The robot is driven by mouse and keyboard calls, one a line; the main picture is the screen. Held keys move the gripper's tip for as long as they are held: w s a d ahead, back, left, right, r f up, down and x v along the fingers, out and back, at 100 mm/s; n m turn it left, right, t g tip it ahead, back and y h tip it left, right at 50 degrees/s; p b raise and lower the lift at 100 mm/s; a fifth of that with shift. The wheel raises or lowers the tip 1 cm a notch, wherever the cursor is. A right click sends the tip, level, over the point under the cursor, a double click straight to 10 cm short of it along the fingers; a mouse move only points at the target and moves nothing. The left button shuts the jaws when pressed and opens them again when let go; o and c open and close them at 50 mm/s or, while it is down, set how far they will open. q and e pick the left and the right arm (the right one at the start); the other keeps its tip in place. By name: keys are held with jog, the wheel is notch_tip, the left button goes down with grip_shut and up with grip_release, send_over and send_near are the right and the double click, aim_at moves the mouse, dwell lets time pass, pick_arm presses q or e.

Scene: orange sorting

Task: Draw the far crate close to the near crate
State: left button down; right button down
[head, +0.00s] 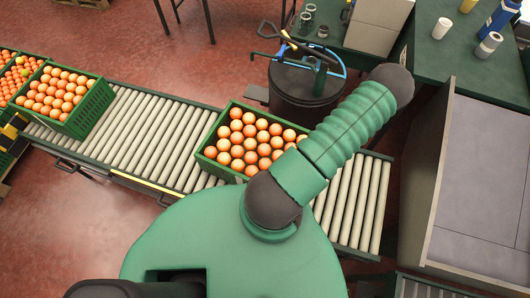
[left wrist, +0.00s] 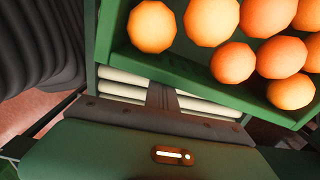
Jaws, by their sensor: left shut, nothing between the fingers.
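The near crate (head: 213,163) is green, full of oranges, and sits on the roller conveyor at mid-picture. Its right part is hidden behind my green arm. The far crate (head: 88,107), also green and full of oranges, sits at the conveyor's left end, with a stretch of bare rollers between the two. In the left wrist view my left gripper (left wrist: 161,95) is shut and empty, over the rollers close beside a green crate wall (left wrist: 185,72) with oranges above it. I cannot tell which crate that is. Neither gripper shows in the head view.
The roller conveyor (head: 140,128) has bare rollers between the crates and at right. More oranges (head: 22,72) lie in crates at far left. A black bucket (head: 300,92) stands behind the conveyor. A green table (head: 455,60) and a grey-lined bin (head: 485,180) are at right.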

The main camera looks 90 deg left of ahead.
pick_arm(q)
jog(key=s+a+p, duration=0.1)
jog(key=s+a, duration=0.4)
jog(key=s, duration=0.8)
jog(key=shift+w, duration=0.1)
notch_tip(320, 180, up, 12)
jog(key=w+p, duration=0.2)
jog(key=p, duration=0.9)
jog(key=shift+d, duration=0.4)
jog(key=shift+w, duration=0.1)
